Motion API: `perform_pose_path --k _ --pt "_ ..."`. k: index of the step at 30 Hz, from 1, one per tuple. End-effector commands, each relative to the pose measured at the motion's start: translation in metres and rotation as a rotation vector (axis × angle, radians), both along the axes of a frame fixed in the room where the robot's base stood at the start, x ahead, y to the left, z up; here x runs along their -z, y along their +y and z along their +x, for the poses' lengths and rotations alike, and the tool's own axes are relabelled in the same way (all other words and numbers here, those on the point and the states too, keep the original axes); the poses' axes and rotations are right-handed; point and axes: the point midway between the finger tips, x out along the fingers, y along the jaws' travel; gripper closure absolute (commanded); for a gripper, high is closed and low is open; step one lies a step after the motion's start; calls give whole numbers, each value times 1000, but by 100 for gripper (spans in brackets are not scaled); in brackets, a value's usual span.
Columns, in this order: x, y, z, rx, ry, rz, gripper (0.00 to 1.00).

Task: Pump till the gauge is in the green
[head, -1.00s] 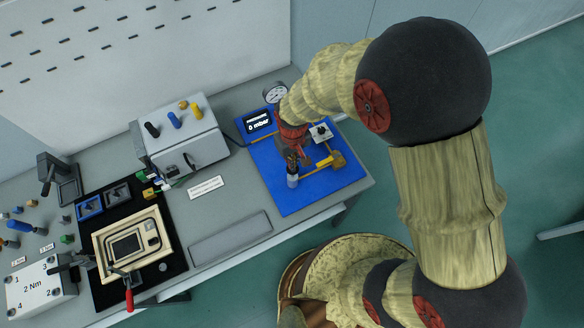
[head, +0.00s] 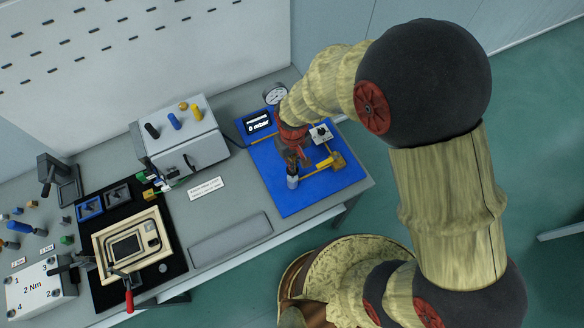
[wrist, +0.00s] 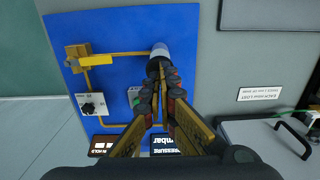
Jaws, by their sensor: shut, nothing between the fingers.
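A blue board (head: 275,185) on the bench carries the pump set-up, with yellow pipes, a white block with a black knob (head: 320,133) and a yellow block (head: 338,160). The pump (head: 292,182) is a small pale cylinder with a dark top at the board's near left; it also shows in the wrist view (wrist: 160,50). The display (head: 258,122) seems to read 0 mbar. The round gauge (head: 275,93) stands behind; its needle is too small to read. My gripper (wrist: 157,78) is shut and empty, fingertips right at the pump's top; I cannot tell whether they touch.
A grey box (head: 183,140) with coloured knobs stands left of the board, with a white label (head: 206,188) in front. A black mat (head: 95,205) with a framed panel lies farther left. A grey strip (head: 230,240) lies along the front edge.

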Motion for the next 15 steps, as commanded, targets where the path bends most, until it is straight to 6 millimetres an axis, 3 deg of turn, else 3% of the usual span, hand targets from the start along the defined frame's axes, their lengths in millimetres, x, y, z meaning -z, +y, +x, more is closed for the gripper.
perform_pose_path --k 15 --pt "7 0 0 0 0 0 100"
